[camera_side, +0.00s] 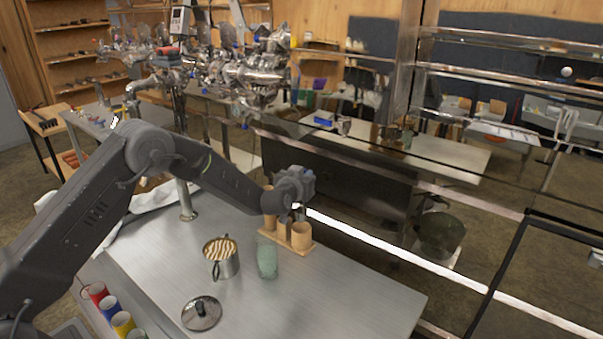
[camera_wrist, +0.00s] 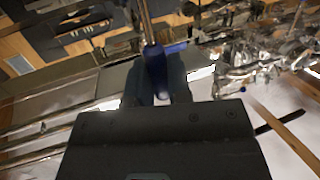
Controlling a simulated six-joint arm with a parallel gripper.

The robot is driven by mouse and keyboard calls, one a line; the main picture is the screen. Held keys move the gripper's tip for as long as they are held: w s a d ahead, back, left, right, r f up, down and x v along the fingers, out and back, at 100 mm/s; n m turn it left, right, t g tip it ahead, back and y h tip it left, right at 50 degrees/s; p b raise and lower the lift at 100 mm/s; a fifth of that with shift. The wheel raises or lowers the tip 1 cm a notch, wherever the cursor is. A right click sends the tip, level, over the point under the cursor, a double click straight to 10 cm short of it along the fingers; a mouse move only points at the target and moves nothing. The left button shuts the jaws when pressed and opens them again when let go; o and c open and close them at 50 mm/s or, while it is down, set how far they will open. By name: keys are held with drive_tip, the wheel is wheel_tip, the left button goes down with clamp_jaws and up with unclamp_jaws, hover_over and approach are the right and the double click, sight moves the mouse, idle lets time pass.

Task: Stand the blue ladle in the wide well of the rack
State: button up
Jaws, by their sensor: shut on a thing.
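My gripper (camera_wrist: 157,88) is shut on the blue ladle (camera_wrist: 155,62) in the wrist view. The ladle's blue part sits between the fingers, and a thin metal shaft runs from it to the top edge of the picture. In the side view my gripper (camera_side: 297,203) is just above the wooden rack (camera_side: 290,247). The rack has round upright wells of different widths; the widest (camera_side: 301,236) is at the right end. The ladle is mostly hidden by the gripper in the side view, so I cannot tell whether any of it is inside a well.
A greenish glass jar (camera_side: 267,260) stands close in front of the rack. A metal pot (camera_side: 222,268) with striped contents is to its left, and a round lid (camera_side: 201,315) lies nearer. Several coloured cups (camera_side: 111,308) line the left edge. The table's right front is clear.

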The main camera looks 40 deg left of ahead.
drive_tip(key=shift+f, duration=4.4)
drive_tip(key=o, duration=0.8)
drive_tip(key=shift+o, duration=0.6)
drive_tip(key=o, duration=0.9)
drive_tip(key=v, duration=0.7)
drive_tip(key=shift+s, duration=0.3)
